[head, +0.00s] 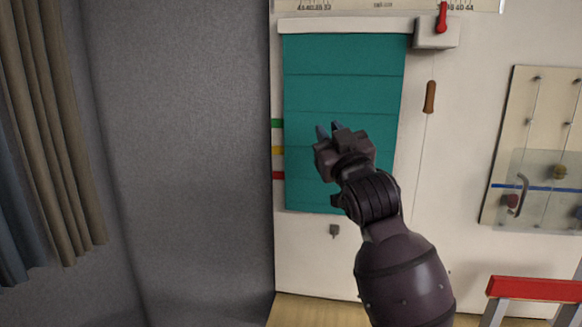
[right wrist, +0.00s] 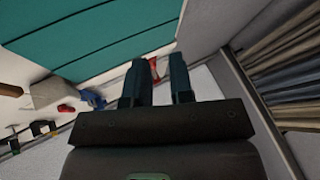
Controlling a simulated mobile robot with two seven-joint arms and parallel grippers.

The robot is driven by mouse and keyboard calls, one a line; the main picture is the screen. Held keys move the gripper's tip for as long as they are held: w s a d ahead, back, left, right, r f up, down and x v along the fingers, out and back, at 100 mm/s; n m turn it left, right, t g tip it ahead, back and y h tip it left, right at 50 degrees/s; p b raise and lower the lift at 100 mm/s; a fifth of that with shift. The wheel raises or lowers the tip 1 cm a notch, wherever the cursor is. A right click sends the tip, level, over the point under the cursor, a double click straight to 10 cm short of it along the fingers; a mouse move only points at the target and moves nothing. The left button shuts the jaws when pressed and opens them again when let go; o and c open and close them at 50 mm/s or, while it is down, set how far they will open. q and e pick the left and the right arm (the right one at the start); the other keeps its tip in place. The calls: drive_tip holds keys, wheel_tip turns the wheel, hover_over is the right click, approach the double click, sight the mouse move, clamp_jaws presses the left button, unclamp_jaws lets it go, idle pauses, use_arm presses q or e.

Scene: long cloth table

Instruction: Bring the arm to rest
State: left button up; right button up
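My right gripper (head: 330,130) is raised in front of a teal blind (head: 345,75) on the wall panel, with its fingers pointing up. In the right wrist view its two fingers (right wrist: 159,80) stand apart with a gap between them, and nothing is held. A small red and white thing shows behind the gap, away from the fingers. The blind also shows at the upper left of the right wrist view (right wrist: 90,35). I cannot tell whether the gripper touches the blind. My left gripper is not in view.
A pull cord with a brown handle (head: 429,97) hangs right of the blind below a white box (head: 436,34) with a red lever (head: 442,17). A clear-covered board (head: 540,150) is at the right, above a red-topped stand (head: 534,289). A grey wall (head: 185,150) and curtains (head: 50,130) are left.

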drive_tip(key=s+d+f+m+g+h, duration=0.15)
drive_tip(key=s+d+f, duration=0.25)
drive_tip(key=f, duration=0.8)
drive_tip(key=s+d+f+m+g+h, duration=0.1)
drive_tip(key=s+d+f+h, duration=0.3)
drive_tip(key=f, duration=0.7)
drive_tip(key=s+d+f+m+g+y, duration=0.1)
drive_tip(key=s+d+f+g, duration=0.3)
drive_tip(key=f, duration=0.8)
drive_tip(key=s+d+f+m+g+h, duration=0.1)
drive_tip(key=s+d+f, duration=0.3)
drive_tip(key=s+f, duration=0.6)
drive_tip(key=s+d+f+m+g+h, duration=0.1)
drive_tip(key=s+d+f, duration=0.3)
drive_tip(key=s+f, duration=0.7)
drive_tip(key=shift+s+d+g+h, duration=0.15)
drive_tip(key=shift+s+g+h, duration=0.2)
drive_tip(key=shift+s+g, duration=0.4)
drive_tip(key=shift+w, duration=0.1)
